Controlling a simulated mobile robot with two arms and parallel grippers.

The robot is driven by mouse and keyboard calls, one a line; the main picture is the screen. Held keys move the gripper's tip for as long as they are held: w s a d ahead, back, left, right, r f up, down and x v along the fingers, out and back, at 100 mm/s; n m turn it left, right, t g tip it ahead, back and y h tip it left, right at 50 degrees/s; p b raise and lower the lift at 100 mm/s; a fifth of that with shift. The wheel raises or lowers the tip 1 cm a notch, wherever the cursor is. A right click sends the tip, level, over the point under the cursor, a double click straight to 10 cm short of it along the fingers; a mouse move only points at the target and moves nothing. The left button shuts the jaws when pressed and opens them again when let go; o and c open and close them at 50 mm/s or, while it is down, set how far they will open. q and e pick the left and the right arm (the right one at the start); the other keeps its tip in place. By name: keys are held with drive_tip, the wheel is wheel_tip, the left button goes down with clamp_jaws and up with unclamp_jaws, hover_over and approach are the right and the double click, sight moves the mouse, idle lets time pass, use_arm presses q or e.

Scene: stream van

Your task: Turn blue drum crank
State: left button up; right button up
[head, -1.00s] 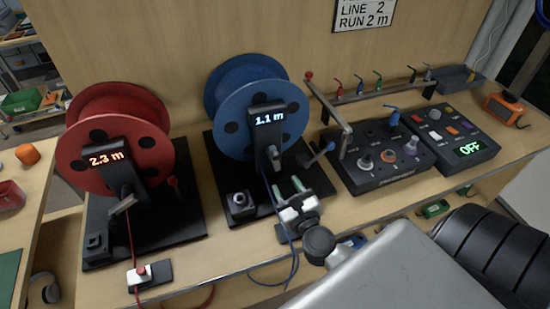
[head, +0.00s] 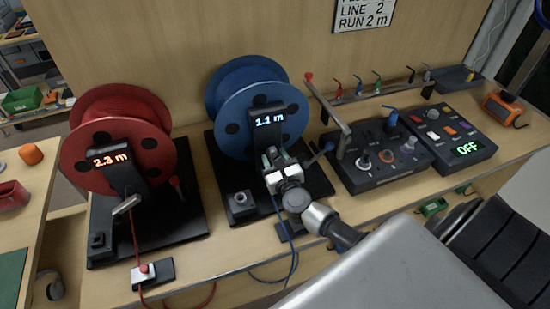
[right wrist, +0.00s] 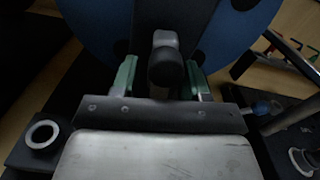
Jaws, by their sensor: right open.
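The blue drum (head: 240,95) stands on a black base, and its display reads 1.1 m. It also fills the top of the right wrist view (right wrist: 105,35). My right gripper (head: 272,158) is in front of the drum's hub, just below the display, and hides the crank in the head view. In the right wrist view the crank's dark rounded knob (right wrist: 166,68) lies between the two green fingertips of my right gripper (right wrist: 160,78). The fingers are open, one on each side of the knob, with gaps visible. My left gripper is not in view.
A red drum (head: 115,140) reading 2.3 m stands to the left. A black control box (head: 380,160) and a panel showing OFF (head: 450,135) stand to the right. A slanted metal lever (head: 330,105) rises close to the right of the blue drum. A blue cable hangs over the front edge.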

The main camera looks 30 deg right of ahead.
drive_tip(key=shift+c, duration=0.4)
drive_tip(key=c, duration=0.7)
drive_tip(key=shift+a+n, duration=0.1)
drive_tip(key=shift+n, duration=0.2)
